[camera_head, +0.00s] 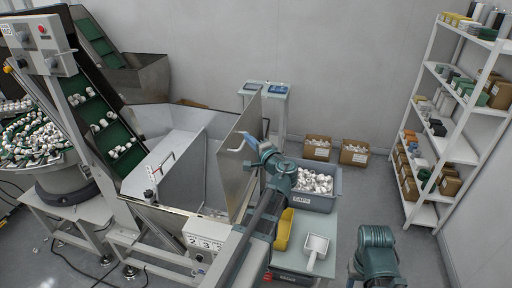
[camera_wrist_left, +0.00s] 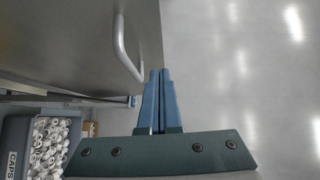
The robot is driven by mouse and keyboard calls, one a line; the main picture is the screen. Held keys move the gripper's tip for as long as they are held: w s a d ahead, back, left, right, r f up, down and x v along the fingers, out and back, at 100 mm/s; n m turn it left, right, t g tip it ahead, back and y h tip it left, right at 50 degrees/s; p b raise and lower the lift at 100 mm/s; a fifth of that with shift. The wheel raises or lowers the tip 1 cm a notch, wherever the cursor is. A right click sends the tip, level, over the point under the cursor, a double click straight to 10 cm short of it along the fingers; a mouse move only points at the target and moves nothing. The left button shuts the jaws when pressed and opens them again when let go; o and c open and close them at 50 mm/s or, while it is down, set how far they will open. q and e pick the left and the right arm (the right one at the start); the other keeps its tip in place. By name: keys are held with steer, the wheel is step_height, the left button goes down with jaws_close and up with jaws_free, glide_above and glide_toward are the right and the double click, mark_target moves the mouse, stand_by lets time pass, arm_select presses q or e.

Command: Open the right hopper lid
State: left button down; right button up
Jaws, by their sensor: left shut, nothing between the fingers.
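The right hopper lid (camera_head: 238,165) is a flat metal panel standing raised, near upright, at the right side of the hopper (camera_head: 212,178). The hopper's right part is uncovered. The lid's bar handle (camera_head: 236,143) faces toward its upper edge; in the left wrist view the handle (camera_wrist_left: 122,48) shows on the grey panel (camera_wrist_left: 65,40). My left gripper (camera_head: 252,140) has its blue fingers together, empty, beside the lid's edge. In the left wrist view the fingertips (camera_wrist_left: 160,72) lie by the panel's corner, apart from the handle; whether they touch the panel I cannot tell. My right gripper is not visible.
The left lid (camera_head: 165,160) lies flat over the hopper's left part. Cardboard boxes (camera_head: 317,148) and a shelf (camera_head: 450,120) stand behind; floor between is clear.

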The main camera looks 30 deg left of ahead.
mark_target(232, 132)
arm_select(q)
steer(key=shift+s+a+f, duration=0.1)
steer(key=shift+s+a, duration=0.05)
steer(key=shift+a, duration=1.05)
steer(key=shift+s+a+f, duration=0.1)
steer(key=shift+a, duration=1.05)
steer(key=shift+a, duration=0.1)
steer(key=shift+n+g+h, duration=0.4)
steer(key=shift+n+h, duration=0.2)
steer(key=shift+n, duration=0.1)
steer(key=a+p, duration=0.1)
steer(key=a, duration=0.1)
steer(key=s+a+p, duration=0.1)
steer(key=a, duration=0.2)
steer(key=shift+s+a+f, duration=0.2)
steer(key=shift+a, duration=0.05)
